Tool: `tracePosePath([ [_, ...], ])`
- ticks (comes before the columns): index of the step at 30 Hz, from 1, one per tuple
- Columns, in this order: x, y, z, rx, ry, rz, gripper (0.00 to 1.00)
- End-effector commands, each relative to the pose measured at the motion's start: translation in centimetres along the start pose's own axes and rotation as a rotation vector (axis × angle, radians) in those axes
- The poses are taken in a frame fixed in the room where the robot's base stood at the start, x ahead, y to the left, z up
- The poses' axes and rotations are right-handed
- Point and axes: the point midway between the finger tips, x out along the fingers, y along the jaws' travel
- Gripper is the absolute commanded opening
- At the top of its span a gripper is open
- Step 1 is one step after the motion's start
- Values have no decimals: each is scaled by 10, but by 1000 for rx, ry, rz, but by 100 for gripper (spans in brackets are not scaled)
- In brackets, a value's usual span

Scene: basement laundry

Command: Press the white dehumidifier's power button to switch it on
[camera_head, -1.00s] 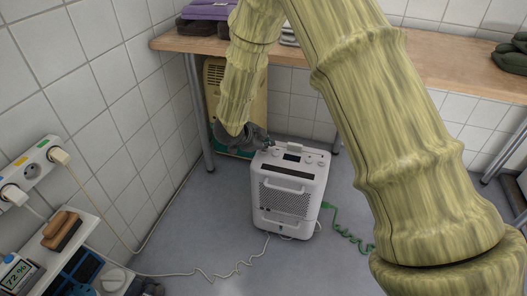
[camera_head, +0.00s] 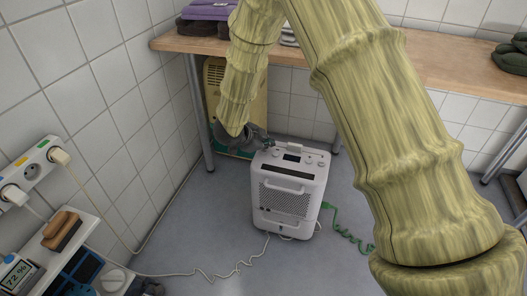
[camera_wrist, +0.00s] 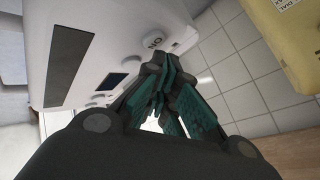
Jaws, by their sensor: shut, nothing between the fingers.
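The white dehumidifier (camera_head: 292,232) stands upright on the floor, its top panel carrying a dark display (camera_head: 291,157) and small controls. My gripper (camera_head: 267,145) is at the back left of that top. In the wrist view the dehumidifier's white casing (camera_wrist: 112,22) fills the upper left, with the dark display (camera_wrist: 110,82) on it. A pale button marked "ON" (camera_wrist: 154,42) lies just beyond my shut fingertips (camera_wrist: 160,58). The fingers are empty. I cannot tell whether the tips touch the button. The fingers hide part of the panel beside it.
A yellow appliance (camera_head: 258,108) stands behind, under the wooden counter (camera_head: 440,62). A pale cord (camera_head: 215,274) crosses the floor, and a green coiled cable (camera_head: 345,232) lies at right. A power strip (camera_head: 42,160) is on the left wall. Floor in front is mostly clear.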

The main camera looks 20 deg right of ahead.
Motion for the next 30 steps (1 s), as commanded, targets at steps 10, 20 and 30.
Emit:
tracePosePath([
  [10,5,4,4,0,0,1,0],
  [20,6,4,4,0,0,0,0],
  [30,6,5,5,0,0,0,0],
])
